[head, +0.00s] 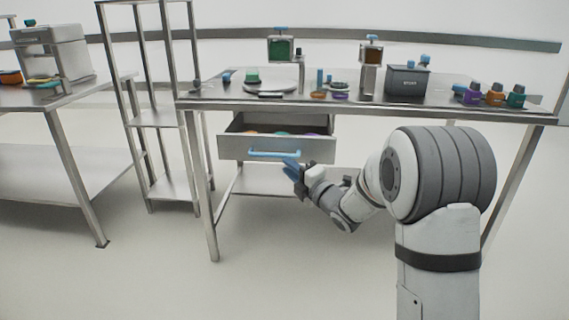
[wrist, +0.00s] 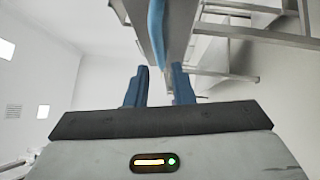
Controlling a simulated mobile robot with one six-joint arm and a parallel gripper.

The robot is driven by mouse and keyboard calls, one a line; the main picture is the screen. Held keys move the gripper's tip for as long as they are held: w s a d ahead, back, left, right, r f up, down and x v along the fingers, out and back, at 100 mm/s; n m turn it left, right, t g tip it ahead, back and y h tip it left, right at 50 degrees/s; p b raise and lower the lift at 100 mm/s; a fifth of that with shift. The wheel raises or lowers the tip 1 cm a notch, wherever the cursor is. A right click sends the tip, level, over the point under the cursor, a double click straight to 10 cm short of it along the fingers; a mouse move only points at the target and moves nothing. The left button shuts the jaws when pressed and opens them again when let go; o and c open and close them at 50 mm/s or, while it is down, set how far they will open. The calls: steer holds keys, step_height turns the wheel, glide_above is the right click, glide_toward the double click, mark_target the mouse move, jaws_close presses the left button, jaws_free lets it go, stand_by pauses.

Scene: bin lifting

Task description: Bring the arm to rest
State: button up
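My arm reaches from the right of the head view toward the table's open drawer. My gripper (head: 291,169) is near the right end of the blue drawer handle (head: 274,154), just below and in front of it. The wrist view shows the two blue fingers (wrist: 159,88) spread apart with nothing held between them. In that view the blue handle (wrist: 156,28) runs ahead of the fingertips. The exact gap between fingers and handle is hard to tell.
The grey drawer (head: 230,148) is pulled out and holds colored items (head: 283,132). Bottles, a dark box (head: 408,81) and dispensers stand on the metal table (head: 340,103). A shelf rack (head: 163,118) and another table (head: 62,98) stand left. The floor in front is clear.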

steer(key=s+d+r+m+g+h+p, duration=0.1)
steer(key=s+d+r+m+h+p, duration=0.5)
steer(key=r+m+p, duration=0.25)
steer(key=s+d+r+m+g+h+p, duration=0.1)
steer(key=s+d+r+m+h+p, duration=0.4)
steer(key=d+r+m+p, duration=0.4)
steer(key=s+d+r+m+g+h+p, duration=0.1)
steer(key=s+r+m+g+p, duration=0.2)
steer(key=s+p, duration=0.2)
steer(key=s+d+r+m+g+p, duration=0.1)
steer(key=s+r+m+g+p, duration=0.1)
steer(key=s, duration=1)
steer(key=s+d+r+m+g+h+p, duration=0.1)
steer(key=s+r+m+g+p, duration=0.2)
steer(key=s+m+p, duration=0.3)
steer(key=s+g+p, duration=0.1)
steer(key=s+p, duration=0.1)
steer(key=s, duration=0.1)
steer(key=shift+s+d+r+h, duration=0.15)
steer(key=shift+r+h, duration=0.15)
steer(key=shift+r, duration=0.05)
